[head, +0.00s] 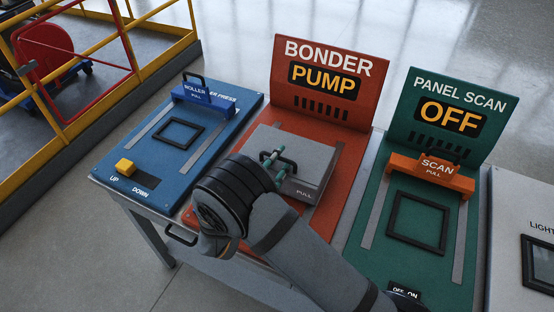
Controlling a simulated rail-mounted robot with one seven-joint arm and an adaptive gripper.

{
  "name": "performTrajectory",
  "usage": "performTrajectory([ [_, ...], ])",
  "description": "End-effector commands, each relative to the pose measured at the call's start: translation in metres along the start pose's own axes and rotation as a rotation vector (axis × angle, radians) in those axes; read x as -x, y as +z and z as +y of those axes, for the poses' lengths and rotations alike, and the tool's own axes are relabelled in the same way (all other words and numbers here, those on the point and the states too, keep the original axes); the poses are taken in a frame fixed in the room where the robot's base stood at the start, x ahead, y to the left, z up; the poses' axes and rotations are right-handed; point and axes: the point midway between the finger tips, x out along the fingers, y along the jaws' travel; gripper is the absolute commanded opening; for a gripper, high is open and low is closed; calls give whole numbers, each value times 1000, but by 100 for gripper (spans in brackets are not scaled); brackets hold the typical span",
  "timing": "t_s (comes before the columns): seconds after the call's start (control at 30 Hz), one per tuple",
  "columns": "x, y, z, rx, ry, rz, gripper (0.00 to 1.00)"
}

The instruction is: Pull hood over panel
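The hood is a grey box marked PULL (312,152) on the red-orange bonder station, whose upright sign reads BONDER PUMP (323,72). A black arched handle (291,161) stands on the hood's near part. My gripper (274,165), with green fingertips, is at this handle in the head view. My wrist and arm hide much of the gripper and the near left part of the station. I cannot tell whether the fingers are closed on the handle or only beside it. No separate panel shows at the bonder; whatever lies under the hood is hidden.
Left is a blue press station (150,155) with a ROLLER bar (204,98) and yellow lever (125,167). Right is a green PANEL SCAN station (375,215), reading OFF, with an orange SCAN bar (432,175). A white light unit (510,235) stands far right. Yellow railing (130,45) is at upper left.

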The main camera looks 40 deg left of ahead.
Motion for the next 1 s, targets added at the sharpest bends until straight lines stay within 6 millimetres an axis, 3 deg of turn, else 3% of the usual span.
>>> performTrajectory([
  [0.53, 99, 2, 0, -1, 0, -5, 31],
  [0.7, 114, 0, 0, 1, 0, -2, 31],
  [1.0, 117, 0, 0, 0, 0, -1, 31],
])
